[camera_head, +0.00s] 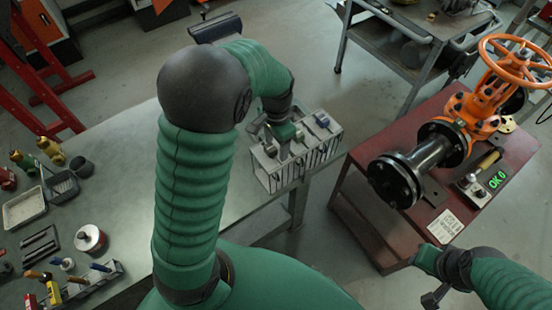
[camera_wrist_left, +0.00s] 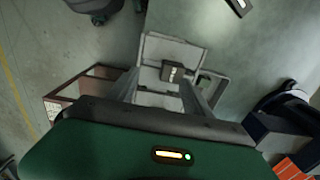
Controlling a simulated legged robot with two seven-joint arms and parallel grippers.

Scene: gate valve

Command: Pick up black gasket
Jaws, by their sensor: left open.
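A grey slotted rack (camera_head: 326,150) stands at the far right edge of the workbench, with small dark-topped pieces along its top. My left gripper (camera_head: 272,142) is over the left part of this rack, partly hidden by its own arm and wrist. In the left wrist view the two fingers (camera_wrist_left: 159,78) are apart and point down at the rack (camera_wrist_left: 180,50). A small dark block with a pale mark (camera_wrist_left: 172,72) shows between them; I cannot tell whether it is the black gasket. No gasket is clearly visible. My right gripper (camera_head: 432,280) is at the lower right, its jaws unclear.
The grey workbench (camera_head: 120,140) holds trays, a round canister (camera_head: 90,239) and brass fittings at left. A dark red table (camera_head: 345,205) carries the orange gate valve (camera_head: 483,110), black pipe and a green OK display (camera_head: 497,180). Floor separates the two tables.

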